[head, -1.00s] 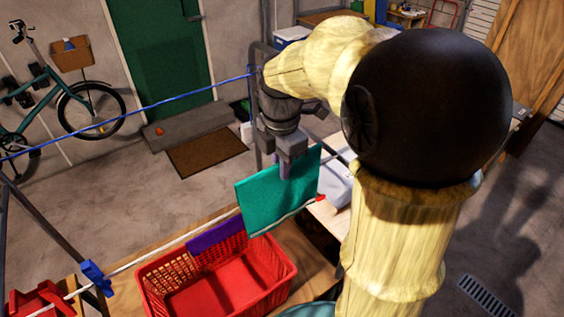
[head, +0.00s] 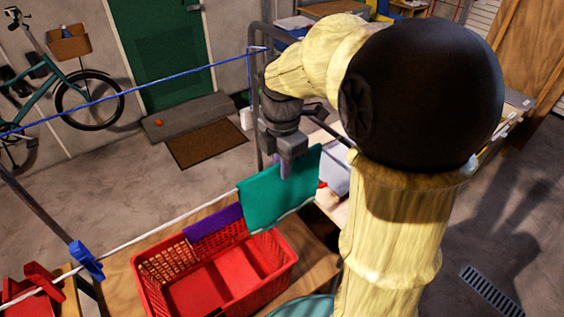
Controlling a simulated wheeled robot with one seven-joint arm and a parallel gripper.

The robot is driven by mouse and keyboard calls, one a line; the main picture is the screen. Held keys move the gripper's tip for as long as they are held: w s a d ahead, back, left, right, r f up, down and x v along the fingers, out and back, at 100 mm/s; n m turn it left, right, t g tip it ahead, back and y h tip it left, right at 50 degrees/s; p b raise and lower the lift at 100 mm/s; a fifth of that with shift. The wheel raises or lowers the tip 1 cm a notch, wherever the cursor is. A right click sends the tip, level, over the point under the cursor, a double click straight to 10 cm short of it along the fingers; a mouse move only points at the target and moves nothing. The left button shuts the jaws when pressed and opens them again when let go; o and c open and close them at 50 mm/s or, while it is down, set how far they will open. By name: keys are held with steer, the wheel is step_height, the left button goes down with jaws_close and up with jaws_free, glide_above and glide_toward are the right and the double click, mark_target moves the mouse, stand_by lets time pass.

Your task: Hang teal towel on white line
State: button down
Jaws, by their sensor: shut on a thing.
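The teal towel (head: 272,196) hangs at the right part of the white line (head: 165,226). My gripper (head: 286,168) points down and is shut on the towel's upper part. A purple cloth (head: 214,231) hangs on the line just left of the towel. A blue clip (head: 86,261) sits on the line farther left.
A red basket (head: 226,292) stands below the line on a wooden table (head: 318,265). A blue line (head: 130,90) runs behind. Red objects (head: 36,288) are at the lower left. A doormat (head: 206,144) and green door (head: 160,55) are at the back.

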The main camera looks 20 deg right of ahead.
steer(key=c, duration=1.4)
jaws_free()
steer(key=shift+o, duration=0.2)
step_height(320, 180, up, 17)
steer(key=b, duration=0.1)
steer(key=shift+r, duration=0.2)
